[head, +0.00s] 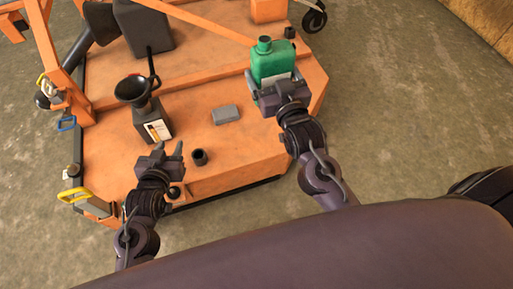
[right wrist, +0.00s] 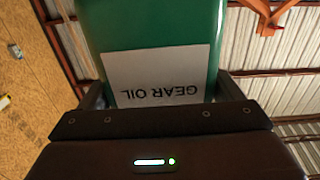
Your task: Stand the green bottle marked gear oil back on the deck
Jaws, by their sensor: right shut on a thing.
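The green bottle (head: 271,61) is upright over the right part of the orange deck (head: 222,157), its neck up. In the right wrist view the bottle (right wrist: 150,25) fills the middle, and its white label (right wrist: 160,75) reads GEAR OIL, upside down in that picture. My right gripper (head: 280,84) is shut on the bottle, a finger on each side of its lower part. The bottle's base is hidden by the gripper, so I cannot tell whether it touches the deck. My left gripper (head: 170,150) is open and empty near the deck's front left, beside the dark can.
A dark can (head: 147,118) with a black funnel (head: 133,88) stands on the left of the deck. A grey block (head: 226,114) and a small black cup (head: 199,157) lie nearer the middle. A small black piece (head: 290,32) is behind the bottle. An orange bar (head: 190,20) crosses behind.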

